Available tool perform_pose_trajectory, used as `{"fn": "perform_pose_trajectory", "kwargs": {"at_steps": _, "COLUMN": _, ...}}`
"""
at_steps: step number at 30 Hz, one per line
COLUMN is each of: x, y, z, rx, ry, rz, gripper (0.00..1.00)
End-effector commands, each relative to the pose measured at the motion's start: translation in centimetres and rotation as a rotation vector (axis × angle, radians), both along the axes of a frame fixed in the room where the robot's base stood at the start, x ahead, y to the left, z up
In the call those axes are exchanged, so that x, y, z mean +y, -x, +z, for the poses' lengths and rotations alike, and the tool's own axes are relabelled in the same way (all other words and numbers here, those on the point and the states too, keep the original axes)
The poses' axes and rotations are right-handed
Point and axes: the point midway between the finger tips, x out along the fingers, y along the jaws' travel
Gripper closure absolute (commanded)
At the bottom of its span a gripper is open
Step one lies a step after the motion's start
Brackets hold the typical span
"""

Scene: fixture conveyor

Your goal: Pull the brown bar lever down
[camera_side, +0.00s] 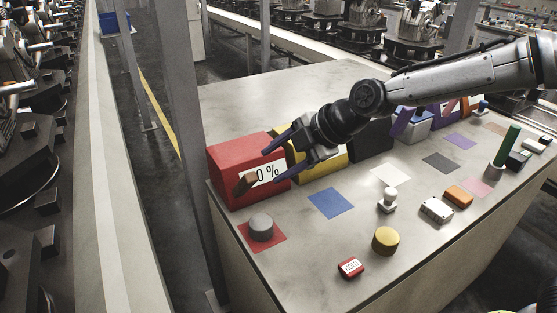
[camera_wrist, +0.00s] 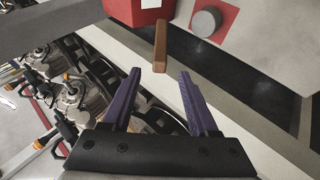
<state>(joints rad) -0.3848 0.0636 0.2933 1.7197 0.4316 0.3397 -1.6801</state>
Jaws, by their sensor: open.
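The brown bar lever (camera_side: 243,183) sticks out from the front of a red box (camera_side: 228,160) at the left end of the table. It slants down to the left in the side view. In the wrist view the lever (camera_wrist: 160,45) points toward my gripper (camera_wrist: 160,73), its end lying between the two purple fingertips. My gripper (camera_side: 271,165) is open and empty in front of the red box. I cannot tell whether a finger touches the lever. The white display (camera_side: 267,172) on the box shows "0 %", partly covered by a finger.
A grey knob (camera_side: 261,227) on a red patch stands before the red box. A yellow box (camera_side: 329,165) and a black box (camera_side: 371,140) stand to its right. A red block (camera_side: 351,268) and a yellow cylinder (camera_side: 386,240) lie nearer the front edge. The blue patch (camera_side: 331,203) is bare.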

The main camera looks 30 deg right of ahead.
Motion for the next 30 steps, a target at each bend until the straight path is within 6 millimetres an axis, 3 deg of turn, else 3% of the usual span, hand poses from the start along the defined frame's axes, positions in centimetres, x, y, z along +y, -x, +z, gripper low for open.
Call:
{"fn": "perform_pose_trajectory", "kwargs": {"at_steps": 2, "x": 0.0, "y": 0.0, "z": 0.0, "rx": 0.0, "ry": 0.0, "rz": 0.0, "gripper": 0.45}}
{"fn": "perform_pose_trajectory", "kwargs": {"at_steps": 11, "x": 0.1, "y": 1.0, "z": -0.3, "rx": 0.173, "ry": -0.14, "rz": -0.187, "gripper": 0.99}}
{"fn": "perform_pose_trajectory", "kwargs": {"at_steps": 21, "x": 0.8, "y": 0.2, "z": 3.1, "rx": 0.487, "ry": -0.35, "rz": -0.664, "gripper": 1.0}}
{"fn": "perform_pose_trajectory", "kwargs": {"at_steps": 30, "x": 0.8, "y": -2.3, "z": 6.6, "rx": 0.594, "ry": -0.475, "rz": -1.191, "gripper": 1.0}}
